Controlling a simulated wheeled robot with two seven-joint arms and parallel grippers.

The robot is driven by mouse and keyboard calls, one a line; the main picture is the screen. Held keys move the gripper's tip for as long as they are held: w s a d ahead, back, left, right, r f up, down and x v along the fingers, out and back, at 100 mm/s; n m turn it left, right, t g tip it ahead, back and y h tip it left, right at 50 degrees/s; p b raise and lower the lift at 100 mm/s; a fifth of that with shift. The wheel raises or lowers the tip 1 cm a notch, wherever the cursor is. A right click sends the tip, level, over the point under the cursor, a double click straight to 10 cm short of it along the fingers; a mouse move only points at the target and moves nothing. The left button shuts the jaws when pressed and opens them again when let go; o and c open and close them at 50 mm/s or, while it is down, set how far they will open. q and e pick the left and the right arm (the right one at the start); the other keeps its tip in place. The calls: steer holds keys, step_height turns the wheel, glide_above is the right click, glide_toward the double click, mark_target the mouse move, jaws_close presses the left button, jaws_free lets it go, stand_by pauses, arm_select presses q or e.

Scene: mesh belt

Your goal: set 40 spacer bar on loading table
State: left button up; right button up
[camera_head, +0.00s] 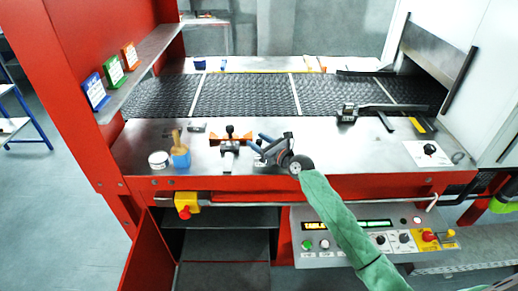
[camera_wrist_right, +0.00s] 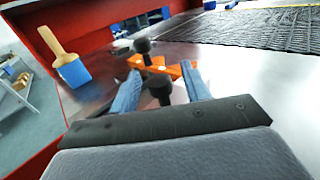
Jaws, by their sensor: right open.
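The loading table (camera_head: 320,135) is the bare steel plate in front of the mesh belt. An orange bar-like piece (camera_head: 217,140) with black knobs and a pale metal part in front of it sits on the table, left of centre; I cannot read a number on it. It also shows in the right wrist view (camera_wrist_right: 182,70). My right gripper (camera_head: 259,143) is low over the table, just right of this piece, pointing at it. Its blue fingers (camera_wrist_right: 160,85) are open, with a black knob showing between them; contact cannot be told. My left gripper is not in view.
A black bar with a block (camera_head: 385,107) lies at the back right, by the mesh belt (camera_head: 245,95). Tags (camera_head: 95,91) stand on the left shelf. The table's middle right is clear.

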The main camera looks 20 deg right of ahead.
steer(key=shift+s, duration=0.1)
steer(key=shift+c, duration=0.2)
jaws_close()
